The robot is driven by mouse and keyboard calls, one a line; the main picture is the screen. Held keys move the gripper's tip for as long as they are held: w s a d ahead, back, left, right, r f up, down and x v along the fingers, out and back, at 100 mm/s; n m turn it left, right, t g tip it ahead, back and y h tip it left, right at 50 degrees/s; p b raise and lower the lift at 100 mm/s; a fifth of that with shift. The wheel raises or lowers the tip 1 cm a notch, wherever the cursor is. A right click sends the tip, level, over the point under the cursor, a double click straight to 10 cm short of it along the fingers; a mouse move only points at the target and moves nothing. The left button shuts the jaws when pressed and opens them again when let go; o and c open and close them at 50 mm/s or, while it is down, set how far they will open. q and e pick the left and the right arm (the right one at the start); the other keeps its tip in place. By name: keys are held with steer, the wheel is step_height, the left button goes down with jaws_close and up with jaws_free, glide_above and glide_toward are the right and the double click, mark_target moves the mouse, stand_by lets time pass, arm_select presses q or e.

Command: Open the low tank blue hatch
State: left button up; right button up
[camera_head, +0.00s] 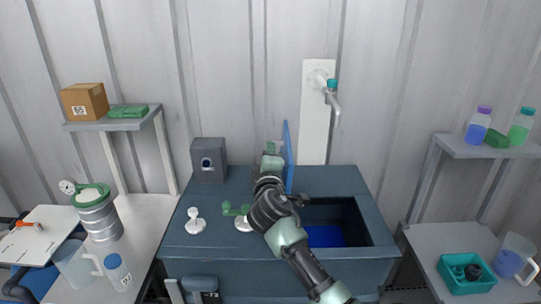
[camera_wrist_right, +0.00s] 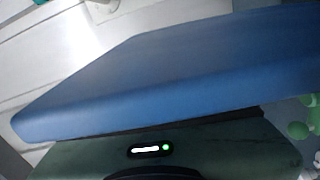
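The low tank (camera_head: 210,240) is a dark blue-grey box in the middle of the head view. Its rectangular opening (camera_head: 350,215) is uncovered, with a bright blue floor (camera_head: 325,236) inside. The blue hatch (camera_head: 287,140) stands upright, edge-on, at the left side of the opening. My right gripper (camera_head: 272,158) is just left of the hatch, at its face or very close; contact is unclear. In the right wrist view the hatch (camera_wrist_right: 180,75) fills the middle as a broad blue panel, and the fingers are hidden. My left gripper is out of view.
White and green valve handles (camera_head: 195,222) stand on the tank top left of my arm. A grey box (camera_head: 208,160) sits at the back left. A wall tap (camera_head: 330,95) hangs behind the opening. Side tables hold a jug (camera_head: 512,257) and a steel vessel (camera_head: 100,217).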

stand_by(0.3)
steer(key=shift+s+f, duration=0.15)
steer(key=shift+s, duration=0.05)
steer(key=s+b, duration=0.2)
steer(key=s, duration=0.5)
steer(key=shift+s+d, duration=0.15)
steer(key=shift+s, duration=0.05)
